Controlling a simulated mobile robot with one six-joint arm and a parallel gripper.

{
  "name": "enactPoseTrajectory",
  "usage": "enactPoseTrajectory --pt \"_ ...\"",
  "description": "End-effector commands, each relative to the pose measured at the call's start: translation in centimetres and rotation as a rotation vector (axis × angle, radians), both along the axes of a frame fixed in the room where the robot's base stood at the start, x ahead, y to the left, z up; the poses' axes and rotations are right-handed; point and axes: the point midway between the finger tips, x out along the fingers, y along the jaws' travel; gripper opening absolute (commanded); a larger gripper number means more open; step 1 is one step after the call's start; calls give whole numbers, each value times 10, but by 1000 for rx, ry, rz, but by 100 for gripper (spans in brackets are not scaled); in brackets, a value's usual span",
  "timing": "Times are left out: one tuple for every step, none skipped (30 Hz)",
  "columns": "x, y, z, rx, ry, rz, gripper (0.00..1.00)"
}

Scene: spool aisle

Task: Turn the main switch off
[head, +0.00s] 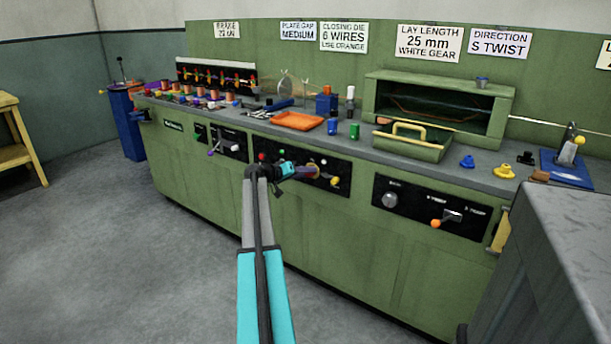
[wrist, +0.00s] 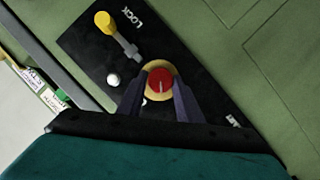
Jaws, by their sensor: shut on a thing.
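The main switch is a round red knob (wrist: 160,80) on a yellow disc, set in a black panel (wrist: 85,40) on the green machine front. A short pale line marks the knob's face. In the wrist view my gripper (wrist: 161,86) has one dark finger on each side of the knob and is shut on it. In the head view my gripper (head: 311,172) is at this panel and hides most of the switch. A yellow-tipped lever (wrist: 103,20) marked LOCK is beside the switch on the same panel. The switch's own lettering is mostly hidden.
Other black panels flank this one: one with a purple-ended lever (head: 211,152) to the left, one with an orange knob (head: 436,223) to the right. The worktop above holds an orange tray (head: 297,121) and several small parts. A grey block (head: 570,230) stands at right.

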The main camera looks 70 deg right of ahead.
Motion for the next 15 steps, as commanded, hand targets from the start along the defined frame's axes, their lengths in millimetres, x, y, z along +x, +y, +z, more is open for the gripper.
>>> enactPoseTrajectory --pt "4 -4 1 6 43 9 10" --pt "4 -4 1 13 70 9 10" --pt "4 -4 1 23 107 9 10" --pt "5 -4 1 30 135 9 10" --pt "5 -4 1 36 162 8 10" --pt "5 -5 1 47 199 9 10" --pt "5 -5 1 53 228 9 10" --pt "5 -4 0 60 254 8 10" --pt "5 -5 0 70 292 8 10" --pt "5 -5 0 78 319 9 10" --pt "5 -5 -1 85 345 8 10" --pt "5 -5 -1 94 381 7 10" --pt "4 -5 -1 101 406 7 10" --pt "4 -5 -1 107 431 7 10" --pt "4 -5 -1 116 463 6 10"
